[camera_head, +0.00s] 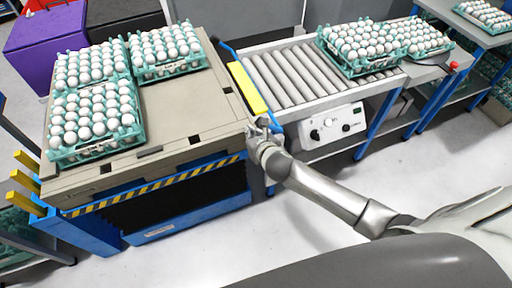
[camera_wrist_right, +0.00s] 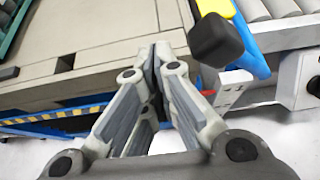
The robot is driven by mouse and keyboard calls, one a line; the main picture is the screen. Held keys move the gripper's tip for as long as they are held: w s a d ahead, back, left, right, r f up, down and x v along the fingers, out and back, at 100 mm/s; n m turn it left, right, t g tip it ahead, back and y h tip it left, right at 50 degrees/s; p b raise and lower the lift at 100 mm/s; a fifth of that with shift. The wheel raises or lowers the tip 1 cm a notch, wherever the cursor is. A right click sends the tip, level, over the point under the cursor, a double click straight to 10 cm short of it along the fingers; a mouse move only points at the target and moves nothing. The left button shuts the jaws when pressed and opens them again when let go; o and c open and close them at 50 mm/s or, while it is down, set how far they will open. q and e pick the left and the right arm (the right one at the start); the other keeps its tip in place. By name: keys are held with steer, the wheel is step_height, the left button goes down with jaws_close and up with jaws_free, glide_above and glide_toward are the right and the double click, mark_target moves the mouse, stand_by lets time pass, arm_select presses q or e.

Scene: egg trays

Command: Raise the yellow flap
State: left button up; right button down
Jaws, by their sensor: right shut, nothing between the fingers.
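The yellow flap (camera_head: 248,88) is a long narrow strip between the pallet table and the roller conveyor in the head view. It slopes along the near end of the rollers, with a blue edge beside it. In the right wrist view the flap (camera_wrist_right: 216,8) shows at the top, partly hidden by a black knob (camera_wrist_right: 214,40). My right gripper (camera_head: 254,128) is just below the flap's near end. In the right wrist view my right gripper (camera_wrist_right: 154,62) is shut and empty, its tips in front of the table edge. Contact with the flap cannot be told. My left gripper is not in view.
The pallet table (camera_head: 190,110) holds several egg trays (camera_head: 140,126) at its far left. The roller conveyor (camera_head: 290,75) carries egg trays at its far end. A white control box (camera_head: 335,124) with knobs hangs on the conveyor's near side. The floor at the right is clear.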

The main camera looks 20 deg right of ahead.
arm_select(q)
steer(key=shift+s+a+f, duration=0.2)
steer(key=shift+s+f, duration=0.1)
arm_select(e)
steer(key=shift+w, duration=0.6)
